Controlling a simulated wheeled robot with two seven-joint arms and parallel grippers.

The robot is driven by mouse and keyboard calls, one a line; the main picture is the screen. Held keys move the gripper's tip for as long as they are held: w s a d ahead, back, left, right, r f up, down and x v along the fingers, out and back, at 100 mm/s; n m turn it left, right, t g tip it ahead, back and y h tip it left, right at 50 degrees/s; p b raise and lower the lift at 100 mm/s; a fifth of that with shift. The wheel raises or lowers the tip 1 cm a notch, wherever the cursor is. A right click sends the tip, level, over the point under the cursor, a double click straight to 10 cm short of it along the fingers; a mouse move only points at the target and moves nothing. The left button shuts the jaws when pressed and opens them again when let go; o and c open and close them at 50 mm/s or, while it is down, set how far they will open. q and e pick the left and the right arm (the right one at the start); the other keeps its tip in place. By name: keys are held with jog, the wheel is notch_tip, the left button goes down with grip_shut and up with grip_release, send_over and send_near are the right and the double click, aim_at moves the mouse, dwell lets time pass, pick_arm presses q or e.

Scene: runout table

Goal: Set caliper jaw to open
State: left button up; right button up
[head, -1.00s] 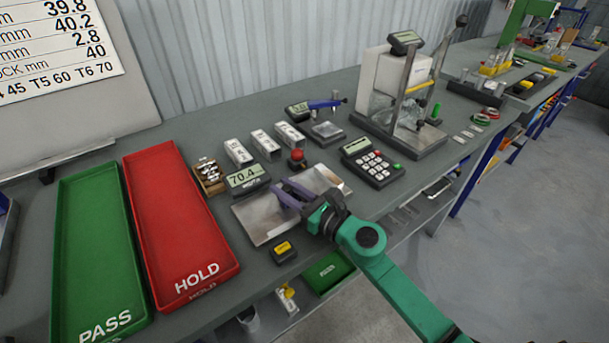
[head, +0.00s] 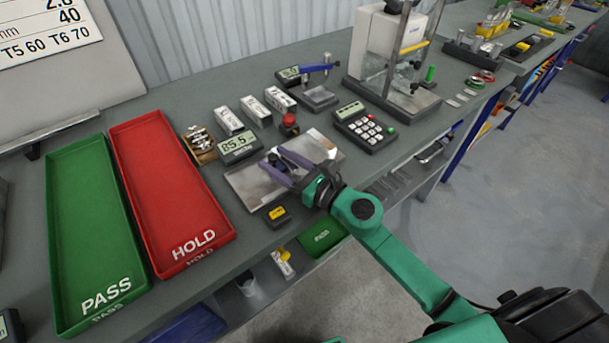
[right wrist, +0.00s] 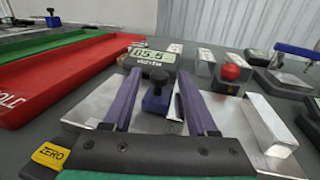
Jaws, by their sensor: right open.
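The caliper's silver plate (head: 245,187) lies on the grey bench, and it also shows in the right wrist view (right wrist: 100,102). Its display (head: 238,146) reads 85.5; in the right wrist view the display (right wrist: 153,57) is labelled width. A dark blue knobbed block (right wrist: 158,96), which looks like the sliding jaw, stands between the fingers of my right gripper (head: 277,162). The purple fingers are open, one on each side of it; contact cannot be told. A silver block (right wrist: 270,125) stands at the plate's right. My left gripper is not in view.
A yellow-topped ZERO button (head: 276,213) sits at the front edge. A red-knobbed block (head: 289,124) and keypad (head: 364,126) stand behind and to the right. The red HOLD tray (head: 180,195) and green PASS tray (head: 90,235) lie left.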

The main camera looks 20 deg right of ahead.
jog(key=b+v, duration=0.6)
jog(key=v, duration=0.6)
jog(key=shift+s+d+f, duration=0.1)
jog(key=shift+s+d, duration=0.15)
jog(key=shift+s, duration=0.05)
